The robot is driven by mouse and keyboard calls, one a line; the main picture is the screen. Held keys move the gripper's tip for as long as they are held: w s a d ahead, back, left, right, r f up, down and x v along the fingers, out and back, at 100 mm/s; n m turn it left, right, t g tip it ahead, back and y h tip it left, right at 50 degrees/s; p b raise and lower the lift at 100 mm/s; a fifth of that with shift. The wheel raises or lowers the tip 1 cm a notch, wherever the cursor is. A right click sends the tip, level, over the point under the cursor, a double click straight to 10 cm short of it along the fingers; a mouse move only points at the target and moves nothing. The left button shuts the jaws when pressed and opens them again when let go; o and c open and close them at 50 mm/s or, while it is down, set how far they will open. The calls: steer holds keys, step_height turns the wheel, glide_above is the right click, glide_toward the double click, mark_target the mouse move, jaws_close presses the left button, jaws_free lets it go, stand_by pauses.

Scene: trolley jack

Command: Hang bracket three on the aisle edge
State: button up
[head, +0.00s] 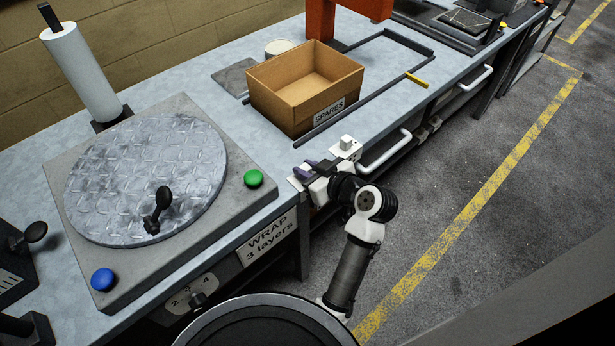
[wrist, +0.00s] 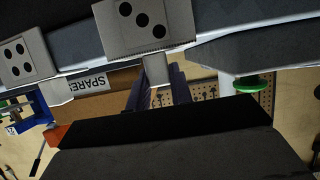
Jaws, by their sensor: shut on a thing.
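Bracket three is a pale plate with three dark dots (wrist: 150,25), at the top of the wrist view. My gripper (wrist: 158,88) is shut on its small pale tab, a dark purple finger on each side. In the head view my gripper (head: 307,172) is at the bench's aisle edge (head: 270,213), left of another white bracket (head: 345,147) on that edge. That bracket's dotted plate also shows at left in the wrist view (wrist: 22,62). The held bracket is mostly hidden in the head view, and I cannot tell whether it touches the edge.
A cardboard SPARES box (head: 305,85) stands behind my gripper. A turntable (head: 145,180) with a green button (head: 254,179) is to the left. A white rail handle (head: 385,153) sticks out along the edge at right. The aisle floor (head: 470,200) is clear.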

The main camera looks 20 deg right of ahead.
jaws_close()
steer(key=shift+r, duration=0.1)
step_height(320, 180, up, 9)
steer(key=p, duration=0.7)
steer(key=shift+r, duration=0.4)
steer(key=shift+s, duration=0.1)
